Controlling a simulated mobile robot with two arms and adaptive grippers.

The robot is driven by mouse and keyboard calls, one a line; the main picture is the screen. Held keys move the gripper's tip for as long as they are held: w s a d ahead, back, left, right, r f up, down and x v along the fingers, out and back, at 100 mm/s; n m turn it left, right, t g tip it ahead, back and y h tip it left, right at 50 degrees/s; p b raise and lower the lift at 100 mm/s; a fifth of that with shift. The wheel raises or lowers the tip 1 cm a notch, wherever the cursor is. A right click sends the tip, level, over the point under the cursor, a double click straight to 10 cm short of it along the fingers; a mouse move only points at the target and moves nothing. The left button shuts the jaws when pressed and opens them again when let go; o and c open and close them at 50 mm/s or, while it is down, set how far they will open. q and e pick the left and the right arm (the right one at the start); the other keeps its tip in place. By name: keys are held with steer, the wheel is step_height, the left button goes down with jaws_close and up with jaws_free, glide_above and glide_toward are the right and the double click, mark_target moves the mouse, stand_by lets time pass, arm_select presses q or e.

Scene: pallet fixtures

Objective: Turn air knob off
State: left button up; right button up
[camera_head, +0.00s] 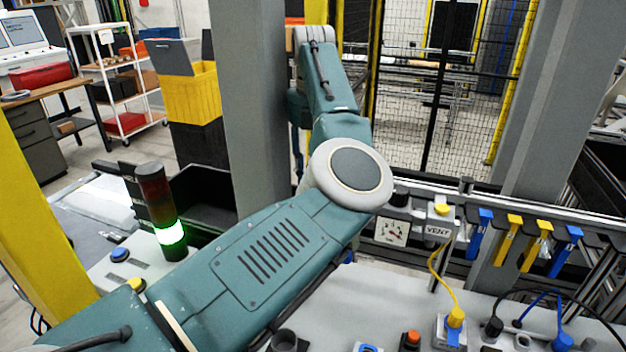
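A grey-white block marked VENT (439,229) with a yellow top (442,209) stands on the rail at the back of the bench, right of centre. A round dial gauge (391,232) is just left of it, with a small dark part (399,199) above it. I cannot tell which part is the air knob, or its setting. A large teal robot arm (262,252) crosses from the lower left to a round joint at centre, then extends back and up. It hides the area left of the gauge. Neither of my grippers shows.
A signal tower (160,203) glows green at left. The bench (408,290) carries buttons, sockets and a yellow cable (437,275). Blue and yellow clips (508,240) hang on the right rail. Grey columns (253,100) and a mesh fence (420,120) stand behind.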

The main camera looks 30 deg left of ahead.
arm_select(q)
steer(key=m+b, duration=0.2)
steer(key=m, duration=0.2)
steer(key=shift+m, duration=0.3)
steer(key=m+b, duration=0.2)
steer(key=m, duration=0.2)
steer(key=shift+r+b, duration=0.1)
steer(key=shift+b, duration=0.2)
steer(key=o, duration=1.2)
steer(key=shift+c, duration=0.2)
